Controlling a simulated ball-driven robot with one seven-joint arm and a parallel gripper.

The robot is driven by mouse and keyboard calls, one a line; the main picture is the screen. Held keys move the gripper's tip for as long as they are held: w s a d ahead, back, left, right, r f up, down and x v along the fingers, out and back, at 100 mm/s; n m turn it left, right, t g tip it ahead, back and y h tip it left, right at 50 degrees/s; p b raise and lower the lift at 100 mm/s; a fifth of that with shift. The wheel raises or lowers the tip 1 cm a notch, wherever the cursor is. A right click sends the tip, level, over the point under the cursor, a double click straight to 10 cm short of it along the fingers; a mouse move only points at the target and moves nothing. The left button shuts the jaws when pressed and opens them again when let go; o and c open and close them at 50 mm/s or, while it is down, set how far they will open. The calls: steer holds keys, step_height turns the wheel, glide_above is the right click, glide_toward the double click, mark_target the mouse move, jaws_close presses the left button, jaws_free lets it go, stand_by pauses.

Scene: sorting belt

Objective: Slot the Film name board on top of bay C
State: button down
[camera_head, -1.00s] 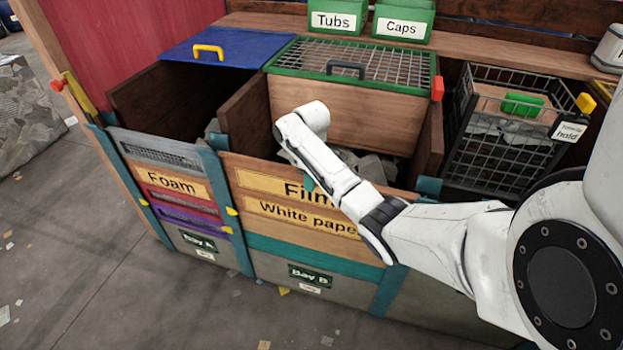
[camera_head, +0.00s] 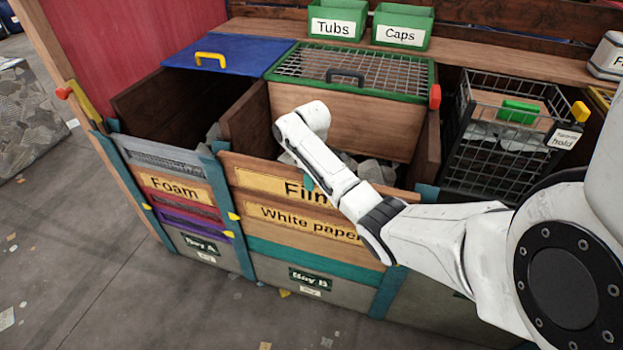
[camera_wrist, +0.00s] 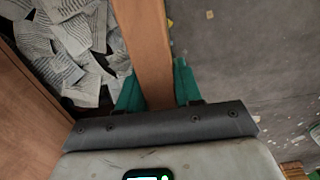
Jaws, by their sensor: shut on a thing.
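The Film name board (camera_head: 255,181) is a wooden board with a yellow label, at the top of the bay B front. It sits above the White paper board (camera_head: 282,219), with a strip of wood showing between the two labels. My gripper (camera_head: 309,183) is shut on the Film board's upper edge, seen from behind my arm. In the wrist view, teal fingertips (camera_wrist: 152,88) clasp both sides of the wooden board (camera_wrist: 142,35). The front of the bay to the right of bay B (camera_head: 425,308) is mostly hidden by my arm; its sign cannot be read.
Bay A (camera_head: 200,246) with its Foam board (camera_head: 172,187) stands left. A grey mesh lid with green frame (camera_head: 350,68) lies behind bay B. A wire crate (camera_head: 505,140) stands at right. Grey scraps (camera_wrist: 75,40) lie inside the bay. Teal posts flank the boards.

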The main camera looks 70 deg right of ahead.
step_height(320, 180, up, 12)
steer(key=p, duration=1)
steer(key=shift+f, duration=0.15)
step_height(320, 180, up, 5)
steer(key=shift+r+p, duration=0.2)
steer(key=shift+p, duration=0.1)
